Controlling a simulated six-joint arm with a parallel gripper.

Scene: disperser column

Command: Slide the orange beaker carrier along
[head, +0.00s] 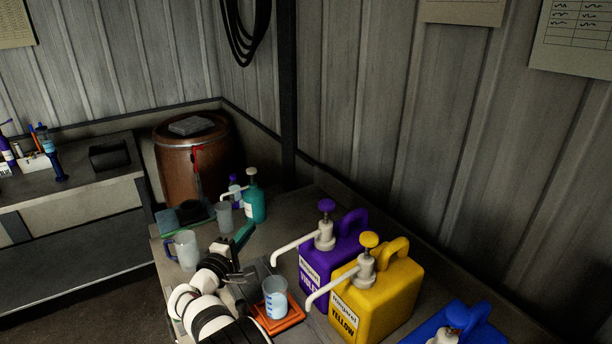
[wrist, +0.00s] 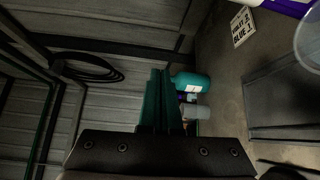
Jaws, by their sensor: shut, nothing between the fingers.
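The orange carrier (head: 293,319) is a low, flat tray on the bench in the head view, in front of the yellow jug. A clear beaker (head: 275,299) with blue markings stands upright on it. My gripper (head: 246,232) is up and to the left of the carrier, apart from it. Its teal fingers are pressed together and empty. In the wrist view the shut fingers (wrist: 160,98) point away from the camera. A clear round rim (wrist: 310,45) at the right edge there looks like the beaker. I cannot make out the carrier in the wrist view.
The violet jug (head: 323,262) and yellow jug (head: 378,300) have spouts reaching over the bench towards the carrier. A blue jug (head: 462,326) stands at the lower right. A teal bottle (head: 254,201), a grey cup (head: 224,216) and a mug (head: 184,250) stand beyond my gripper.

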